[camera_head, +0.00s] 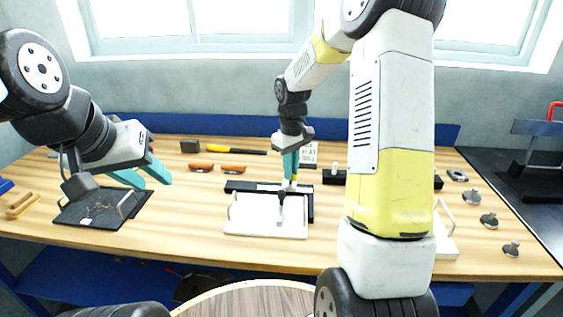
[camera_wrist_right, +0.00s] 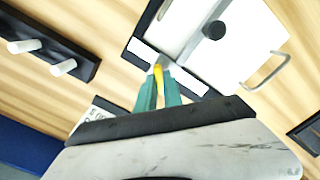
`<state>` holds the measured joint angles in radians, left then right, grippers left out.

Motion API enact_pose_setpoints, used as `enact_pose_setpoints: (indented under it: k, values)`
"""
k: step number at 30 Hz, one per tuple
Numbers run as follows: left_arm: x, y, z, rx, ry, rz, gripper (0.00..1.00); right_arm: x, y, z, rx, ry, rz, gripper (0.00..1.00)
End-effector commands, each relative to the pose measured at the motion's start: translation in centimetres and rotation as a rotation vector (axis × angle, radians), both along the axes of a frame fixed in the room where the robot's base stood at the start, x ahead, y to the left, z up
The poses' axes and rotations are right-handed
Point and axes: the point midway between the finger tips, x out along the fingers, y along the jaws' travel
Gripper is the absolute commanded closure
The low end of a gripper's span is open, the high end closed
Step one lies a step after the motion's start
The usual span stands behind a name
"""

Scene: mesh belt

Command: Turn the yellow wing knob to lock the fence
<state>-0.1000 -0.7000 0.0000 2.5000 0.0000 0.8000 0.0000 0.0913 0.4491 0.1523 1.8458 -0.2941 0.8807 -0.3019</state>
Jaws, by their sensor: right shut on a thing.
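The yellow wing knob (camera_wrist_right: 158,72) shows in the right wrist view between the teal fingertips of my right gripper (camera_wrist_right: 158,80). In the head view my right gripper (camera_head: 291,170) points down over the back of a white board (camera_head: 262,228) with a black fence (camera_head: 240,186) along its far edge. The gripper is shut on the knob, and its fingers hide part of it.
Orange-handled tools (camera_head: 201,167), a hammer (camera_head: 190,146) and a black block with white pegs (camera_head: 335,176) lie along the back. Several grey knobs (camera_head: 489,220) stand at the right. My right arm hides part of the table. Bare wood lies between tray and board.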

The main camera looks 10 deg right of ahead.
Motion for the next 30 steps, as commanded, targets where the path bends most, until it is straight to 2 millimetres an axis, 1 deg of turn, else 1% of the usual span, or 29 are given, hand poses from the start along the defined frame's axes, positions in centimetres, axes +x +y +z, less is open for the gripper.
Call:
enact_pose_setpoints:
  k: [18,24,30]
  values:
    - [0.0,0.0,0.0,0.0,0.0,0.0,0.64,0.09,0.03,0.05,0.0,-0.002,-0.564,1.0]
    - [0.0,0.0,0.0,0.0,0.0,0.0,0.64,0.08,-0.02,0.05,-0.001,-0.003,-0.699,1.0]
    - [0.0,0.0,0.0,0.0,0.0,0.0,0.64,0.08,-0.04,0.04,0.0,-0.002,-0.785,1.0]
